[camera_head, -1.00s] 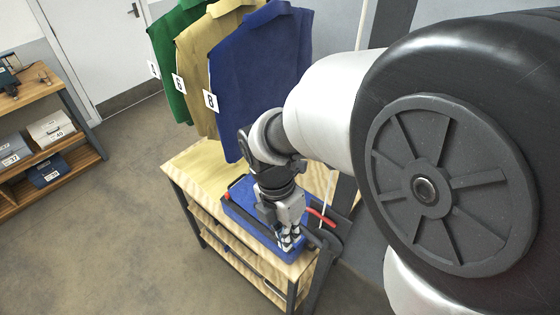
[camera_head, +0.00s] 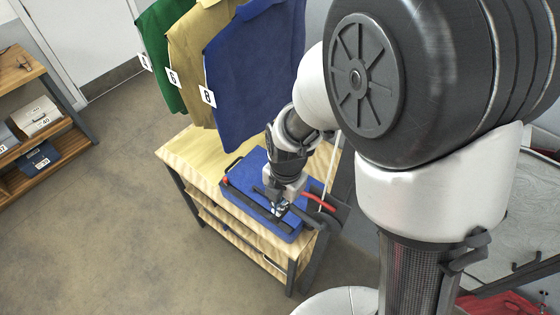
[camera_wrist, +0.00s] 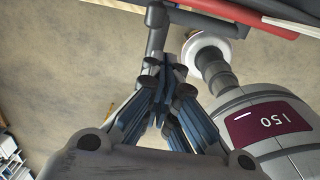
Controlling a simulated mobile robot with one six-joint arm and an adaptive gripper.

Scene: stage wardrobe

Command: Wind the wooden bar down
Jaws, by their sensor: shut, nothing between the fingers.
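The wooden bar is not in view in either picture; only garments that hang from above show. My gripper (camera_head: 279,208) is shut and empty, low over the right end of a blue case (camera_head: 238,192) on the wooden bench. In the wrist view, its blue-grey fingers (camera_wrist: 165,72) come together at the middle. A dark grey crank-like rod (camera_wrist: 155,38) stands just beyond the fingertips; I cannot tell whether they touch it. A white disc (camera_wrist: 206,47) on a dark shaft is to its right. A red handle (camera_head: 319,202) and dark metal parts sit at the bench's right end.
Green (camera_head: 164,58), tan (camera_head: 197,62) and blue (camera_head: 258,70) garments with numbered tags hang over the bench (camera_head: 195,150). A wooden shelf (camera_head: 62,128) with boxes stands at the left. The floor between them is clear.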

